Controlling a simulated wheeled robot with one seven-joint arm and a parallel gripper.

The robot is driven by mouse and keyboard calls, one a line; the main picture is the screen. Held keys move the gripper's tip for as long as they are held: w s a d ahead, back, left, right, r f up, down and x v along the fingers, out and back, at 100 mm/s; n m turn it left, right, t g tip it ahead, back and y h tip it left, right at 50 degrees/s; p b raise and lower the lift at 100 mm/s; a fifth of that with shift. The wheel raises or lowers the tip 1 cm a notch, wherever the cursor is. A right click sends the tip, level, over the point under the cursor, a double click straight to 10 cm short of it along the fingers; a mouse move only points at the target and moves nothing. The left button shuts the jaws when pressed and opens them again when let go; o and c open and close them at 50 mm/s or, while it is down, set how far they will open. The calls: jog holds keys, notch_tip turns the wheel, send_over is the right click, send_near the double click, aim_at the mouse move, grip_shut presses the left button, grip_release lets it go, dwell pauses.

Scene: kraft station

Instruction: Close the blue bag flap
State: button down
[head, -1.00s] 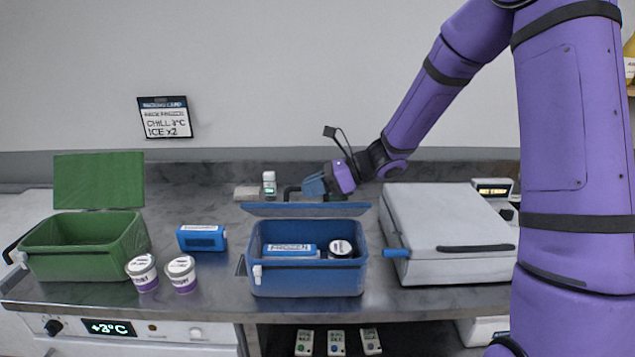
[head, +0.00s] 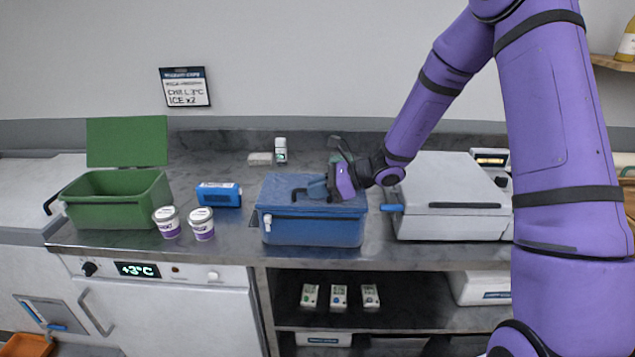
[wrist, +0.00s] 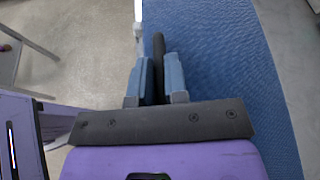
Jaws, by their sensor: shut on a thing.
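The blue bag (head: 312,231) stands on the steel counter with its flap (head: 284,188) lying down over the opening, so its contents are hidden. I cannot tell whether the flap is fully seated all along its edge. My gripper (head: 316,190) is over the flap's right part, its fingers shut on the flap's black handle (head: 298,193). In the wrist view my gripper (wrist: 159,80) has its two blue-grey fingers on either side of the black handle (wrist: 159,48), with the blue textured flap (wrist: 215,50) filling the right.
A green bag (head: 115,205) with its lid up stands at the left. Two white-and-purple tubs (head: 168,222) and a blue ice pack (head: 219,194) stand between the bags. A small bottle (head: 281,150) stands behind.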

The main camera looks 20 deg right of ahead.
jog(key=shift+s+f, duration=0.3)
jog(key=shift+f, duration=0.1)
jog(key=c, duration=1.1)
grip_release()
jog(key=shift+w+a+f, duration=0.1)
jog(key=shift+c, duration=0.2)
jog(key=shift+d+r, duration=0.4)
jog(key=shift+d, duration=0.05)
jog(key=v, duration=0.9)
jog(key=shift+s+d, duration=0.2)
jog(key=shift+d, duration=0.15)
jog(key=shift+r, duration=0.15)
